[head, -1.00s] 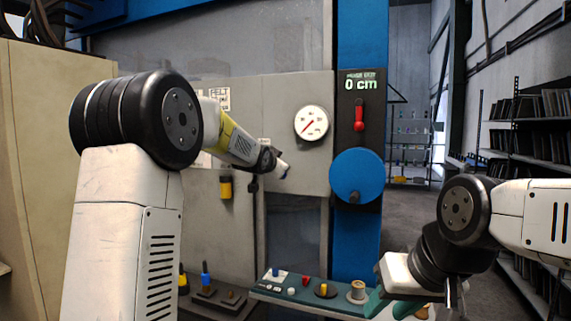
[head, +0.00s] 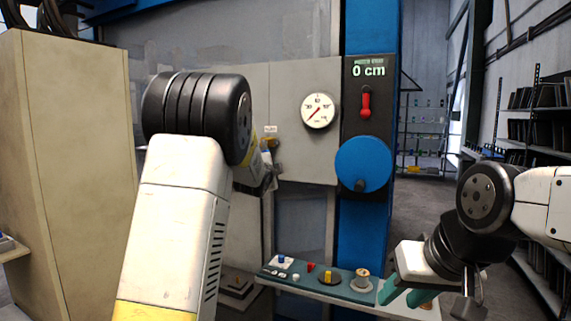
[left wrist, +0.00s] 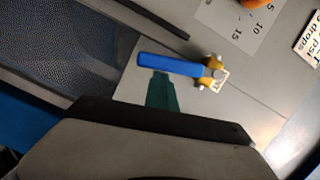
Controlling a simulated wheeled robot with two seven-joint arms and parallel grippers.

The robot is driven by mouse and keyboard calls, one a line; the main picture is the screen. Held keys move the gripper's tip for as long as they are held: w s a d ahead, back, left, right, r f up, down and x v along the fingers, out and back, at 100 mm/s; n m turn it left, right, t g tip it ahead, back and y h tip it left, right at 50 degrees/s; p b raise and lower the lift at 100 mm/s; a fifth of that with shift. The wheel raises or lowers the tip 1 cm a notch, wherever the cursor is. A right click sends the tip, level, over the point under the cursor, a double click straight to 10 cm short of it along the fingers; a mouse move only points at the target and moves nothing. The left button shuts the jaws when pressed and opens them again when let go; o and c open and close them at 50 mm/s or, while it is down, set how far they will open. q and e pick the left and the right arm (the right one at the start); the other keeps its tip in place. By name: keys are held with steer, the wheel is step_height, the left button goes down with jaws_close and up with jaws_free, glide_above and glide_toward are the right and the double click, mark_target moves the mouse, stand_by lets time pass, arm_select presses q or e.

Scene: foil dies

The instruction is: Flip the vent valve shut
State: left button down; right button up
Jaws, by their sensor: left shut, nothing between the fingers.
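A valve with a long blue lever (left wrist: 170,65) and a brass body (left wrist: 212,73) is on the grey panel in the left wrist view. In the head view only its brass part (head: 270,143) shows, under a small white label; my left arm hides the lever. My left gripper (left wrist: 160,90) is shut and empty, its green fingertips right at the lever's lower edge. I cannot tell whether they touch it. In the head view the left fingers are hidden behind the forearm. My right gripper (head: 405,294) is open and empty at the right end of the shelf.
A round gauge (head: 319,110), a red lever (head: 366,103) under a "0 cm" display (head: 368,71), and a blue wheel (head: 363,163) sit right of the valve. A narrow shelf (head: 343,287) with several small knobs runs below. A beige cabinet (head: 75,150) stands at left.

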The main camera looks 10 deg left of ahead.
arm_select(q)
steer(key=m, duration=0.1)
steer(key=a+m, duration=0.1)
steer(key=a+f+m+t, duration=0.1)
steer(key=shift+w+a+f, duration=0.1)
steer(key=shift+w+a, duration=0.15)
steer(key=shift+w, duration=0.1)
steer(key=shift+a, duration=0.1)
stand_by(0.4)
